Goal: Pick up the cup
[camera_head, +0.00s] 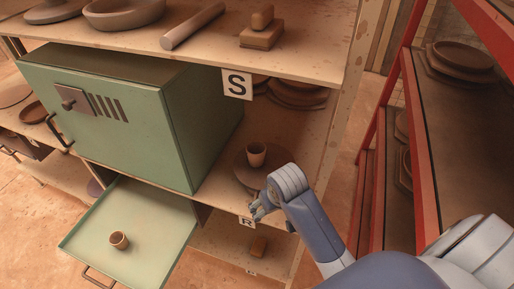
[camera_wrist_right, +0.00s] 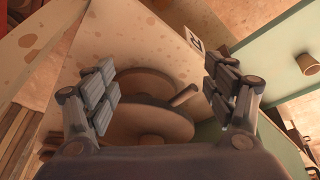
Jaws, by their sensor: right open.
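My right gripper (camera_head: 256,209) is open and empty, in front of the shelf edge, apart from both cups. In the right wrist view, its spread fingers (camera_wrist_right: 160,68) frame round discs (camera_wrist_right: 150,122) and a small tapered brown object (camera_wrist_right: 184,95), perhaps the shelf cup. My left gripper is out of view.
The upper shelf (camera_head: 220,55) overhangs, holding bowls and a roller (camera_head: 193,25). A red rack (camera_head: 425,150) stands at right. Stacked plates (camera_head: 295,93) lie behind the cup.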

